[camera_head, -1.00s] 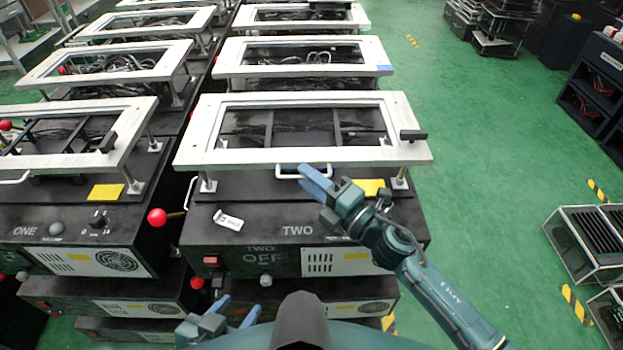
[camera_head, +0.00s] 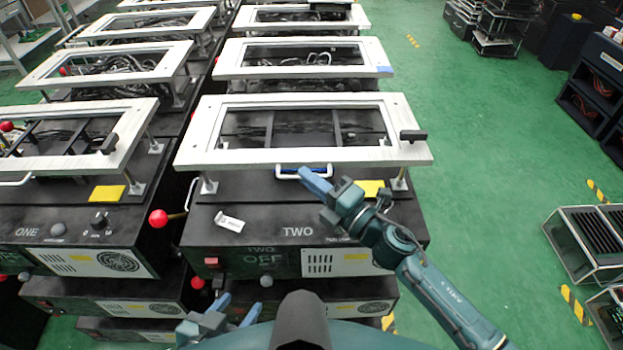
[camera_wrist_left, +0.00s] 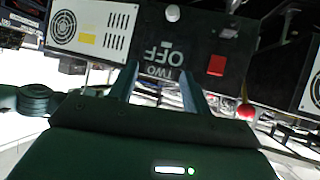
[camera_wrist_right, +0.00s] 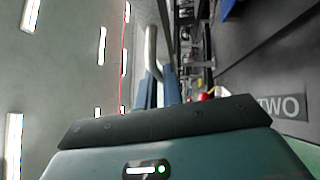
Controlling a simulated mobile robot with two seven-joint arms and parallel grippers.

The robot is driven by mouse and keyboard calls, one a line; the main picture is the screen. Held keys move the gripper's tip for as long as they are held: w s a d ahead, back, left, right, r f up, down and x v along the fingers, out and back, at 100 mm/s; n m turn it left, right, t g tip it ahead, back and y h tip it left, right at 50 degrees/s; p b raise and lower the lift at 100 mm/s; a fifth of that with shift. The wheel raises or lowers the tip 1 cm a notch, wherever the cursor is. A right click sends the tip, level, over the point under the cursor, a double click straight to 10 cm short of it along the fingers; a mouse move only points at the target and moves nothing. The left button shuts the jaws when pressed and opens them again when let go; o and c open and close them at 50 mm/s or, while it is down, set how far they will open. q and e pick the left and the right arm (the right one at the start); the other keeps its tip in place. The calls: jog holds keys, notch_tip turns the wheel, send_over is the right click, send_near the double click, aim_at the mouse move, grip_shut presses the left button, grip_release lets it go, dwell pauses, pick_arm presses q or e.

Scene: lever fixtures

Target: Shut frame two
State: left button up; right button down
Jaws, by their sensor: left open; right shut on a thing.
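Frame two (camera_head: 405,155) is the white rectangular frame above the black machine marked TWO (camera_head: 297,231). It stands raised on metal posts, with a gap to the machine top. Its pale bar handle (camera_head: 287,175) is at the front edge and shows in the right wrist view (camera_wrist_right: 151,42). My right gripper (camera_head: 312,177) is shut on this handle; its blue fingers (camera_wrist_right: 157,88) sit on either side of the bar. My left gripper (camera_head: 238,309) is open and empty, low in front of the machine's OFF panel (camera_wrist_left: 163,58).
Frame one (camera_head: 60,162) stands raised on machine ONE at the left. A red ball knob (camera_head: 158,217) on a rod sticks out between the machines. More framed machines stand behind.

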jog(key=shift+r+p, duration=0.3)
jog(key=shift+r, duration=0.45)
jog(key=c, duration=1.5)
grip_release()
jog(key=shift+c, duration=0.2)
pick_arm(q)
jog(key=shift+s+a, duration=0.1)
jog(key=shift+a, duration=0.2)
jog(key=f+b, duration=0.1)
jog(key=b, duration=0.1)
jog(key=shift+d+b, duration=0.3)
jog(key=shift+b, duration=0.1)
pick_arm(e)
jog(key=v, duration=1.3)
jog(key=shift+s, duration=0.1)
